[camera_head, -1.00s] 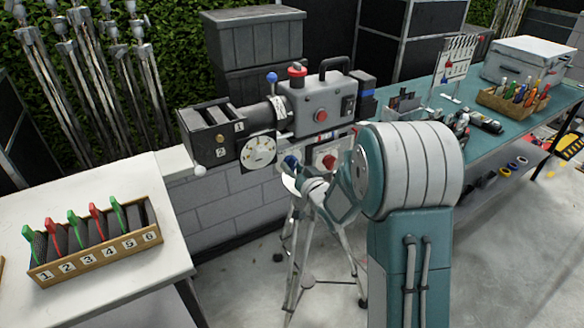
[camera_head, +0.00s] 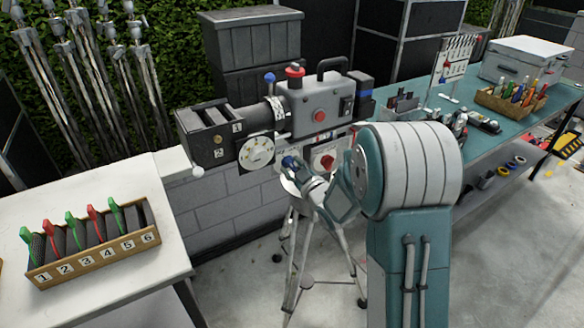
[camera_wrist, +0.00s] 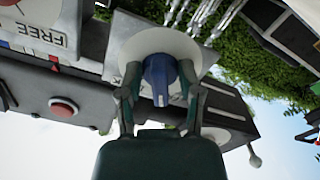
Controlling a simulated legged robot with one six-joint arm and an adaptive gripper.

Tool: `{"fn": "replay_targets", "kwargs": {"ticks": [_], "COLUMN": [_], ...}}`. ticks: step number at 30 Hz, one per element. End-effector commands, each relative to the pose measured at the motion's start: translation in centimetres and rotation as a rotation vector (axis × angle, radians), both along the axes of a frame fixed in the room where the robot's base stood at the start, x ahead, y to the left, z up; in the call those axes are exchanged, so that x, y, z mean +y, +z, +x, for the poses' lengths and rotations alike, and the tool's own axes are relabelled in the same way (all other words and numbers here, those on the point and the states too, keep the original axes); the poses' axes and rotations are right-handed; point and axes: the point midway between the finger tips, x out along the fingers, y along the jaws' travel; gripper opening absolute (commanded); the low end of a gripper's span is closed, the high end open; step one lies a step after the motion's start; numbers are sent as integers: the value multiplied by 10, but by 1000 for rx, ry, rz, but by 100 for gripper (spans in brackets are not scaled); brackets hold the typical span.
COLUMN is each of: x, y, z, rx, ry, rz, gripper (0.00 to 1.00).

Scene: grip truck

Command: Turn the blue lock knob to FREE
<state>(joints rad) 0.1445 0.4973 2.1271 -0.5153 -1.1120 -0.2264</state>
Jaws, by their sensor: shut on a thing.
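The blue lock knob (camera_wrist: 160,78) sits on a pale round disc (camera_wrist: 158,42) in the wrist view. My gripper (camera_wrist: 158,88) is shut on it, with a dark finger on each side. The knob's pointed end faces down in that view, toward my palm. A white plate (camera_wrist: 48,38) marked FREE lies to the upper left, with a small red mark beside the word. In the head view the blue knob (camera_head: 288,161) shows small at my gripper, below the grey camera body (camera_head: 318,108). My arm hides part of the tripod head there.
A red round button on a white plate (camera_head: 324,158) is close to the right of my gripper. The camera's matte box (camera_head: 212,132) projects left, above my gripper. Tripod legs (camera_head: 292,265) stand below. A white table (camera_head: 110,295) with a numbered rack is left, and a teal bench (camera_head: 420,92) is right.

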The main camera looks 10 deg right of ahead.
Motion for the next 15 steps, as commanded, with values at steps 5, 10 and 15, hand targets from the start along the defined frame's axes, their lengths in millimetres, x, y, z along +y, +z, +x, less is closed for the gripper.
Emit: {"fn": "replay_targets", "kwargs": {"ticks": [5,10,15], "x": [0,1,1], "y": [-1,-1,-2], "z": [0,0,0], "rx": [-12,-17,-17], "ry": [2,3,2], "rz": [-47,-64,-66], "gripper": [0,0,0]}}
